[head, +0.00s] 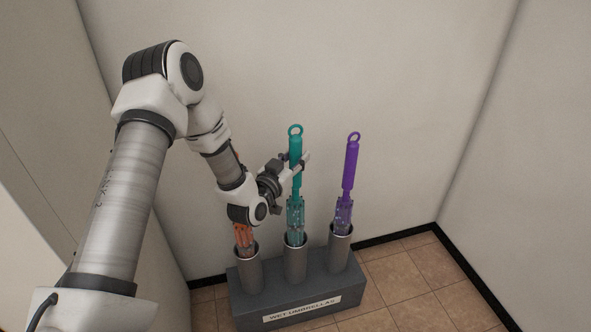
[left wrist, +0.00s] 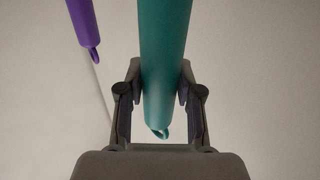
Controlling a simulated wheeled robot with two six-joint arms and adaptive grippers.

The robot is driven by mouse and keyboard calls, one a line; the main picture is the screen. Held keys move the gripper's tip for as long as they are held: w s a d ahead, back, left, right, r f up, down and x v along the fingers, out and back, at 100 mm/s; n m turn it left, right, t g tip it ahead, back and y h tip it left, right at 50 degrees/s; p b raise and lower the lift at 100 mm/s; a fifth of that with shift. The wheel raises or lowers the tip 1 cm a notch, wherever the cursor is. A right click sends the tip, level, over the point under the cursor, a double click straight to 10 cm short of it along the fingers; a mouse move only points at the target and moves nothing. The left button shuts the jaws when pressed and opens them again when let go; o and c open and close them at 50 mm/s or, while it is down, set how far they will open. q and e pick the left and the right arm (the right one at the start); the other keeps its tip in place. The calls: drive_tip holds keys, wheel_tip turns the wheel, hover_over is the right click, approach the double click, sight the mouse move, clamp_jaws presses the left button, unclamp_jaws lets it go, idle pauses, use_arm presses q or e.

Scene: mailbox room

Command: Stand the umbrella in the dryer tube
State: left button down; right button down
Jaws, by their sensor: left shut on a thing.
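A teal umbrella (head: 296,212) stands upright with its lower end inside the middle metal tube (head: 295,263) of the dryer stand. Its handle, with a ring on top, rises above the tube. My left gripper (head: 301,163) is shut on the teal handle. In the left wrist view the teal handle (left wrist: 165,60) runs between the two fingers of the left gripper (left wrist: 160,90). The tube hides the umbrella's tip. My right gripper is not in view.
The grey dryer stand (head: 297,300) is labelled for wet umbrellas. A purple umbrella (head: 350,165) stands in its right tube, also showing in the left wrist view (left wrist: 83,25). An orange umbrella (head: 244,238) is in the left tube, partly behind my arm. Walls close in behind; tiled floor is clear at right.

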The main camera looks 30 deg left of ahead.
sight(295, 126)
use_arm(q)
wheel_tip(295, 126, up, 14)
drive_tip(key=p, duration=0.3)
drive_tip(key=shift+f, duration=0.2)
wheel_tip(295, 126, up, 10)
drive_tip(key=p, duration=0.7)
drive_tip(key=shift+f+p, duration=0.2)
drive_tip(key=shift+p, duration=0.1)
